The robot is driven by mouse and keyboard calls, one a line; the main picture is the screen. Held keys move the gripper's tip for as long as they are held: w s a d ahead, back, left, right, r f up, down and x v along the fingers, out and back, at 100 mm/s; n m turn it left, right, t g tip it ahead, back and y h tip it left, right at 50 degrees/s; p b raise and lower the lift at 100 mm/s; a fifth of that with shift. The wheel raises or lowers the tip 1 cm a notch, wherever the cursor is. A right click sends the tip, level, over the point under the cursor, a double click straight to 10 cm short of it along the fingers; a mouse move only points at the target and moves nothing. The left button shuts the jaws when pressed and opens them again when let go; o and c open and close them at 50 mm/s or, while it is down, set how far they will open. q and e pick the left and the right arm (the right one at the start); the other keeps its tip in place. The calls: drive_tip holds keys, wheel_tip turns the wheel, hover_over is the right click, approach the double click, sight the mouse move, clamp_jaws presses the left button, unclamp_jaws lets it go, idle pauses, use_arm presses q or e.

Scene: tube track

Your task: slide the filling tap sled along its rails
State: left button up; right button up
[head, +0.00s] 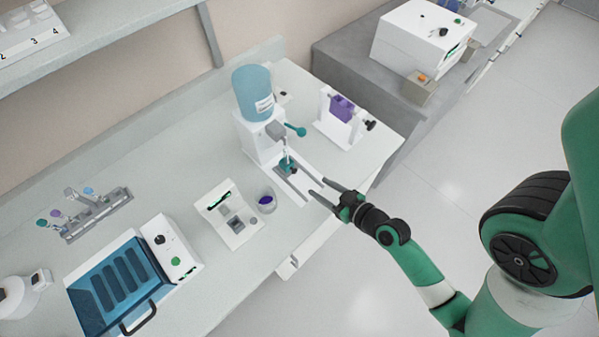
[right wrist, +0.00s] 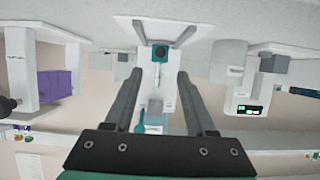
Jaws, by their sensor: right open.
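The filling tap sled (head: 286,167) is a small teal block with an upright post. It sits on the rails (head: 296,192) in front of a white dispenser stand (head: 250,139) that carries a blue tank (head: 253,92). In the right wrist view the sled (right wrist: 160,53) shows beyond the fingertips, roughly in line with the gap between them. My right gripper (head: 318,187) is open and empty, near the front end of the rails and apart from the sled. It also shows in the right wrist view (right wrist: 161,76). My left gripper is not in view.
A small cup with purple contents (head: 267,201) and a white device with a display (head: 230,215) stand left of the rails. A white stand with a purple block (head: 341,108) is to the right. A blue-lidded machine (head: 125,280) is at the front left.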

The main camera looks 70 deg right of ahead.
sight(296, 172)
drive_tip(key=x, duration=1)
drive_tip(key=shift+w+d+r, duration=0.1)
drive_tip(key=shift+w+r, duration=0.05)
drive_tip(key=shift+w, duration=0.05)
drive_tip(key=shift+c, duration=0.2)
clamp_jaws()
idle(0.7)
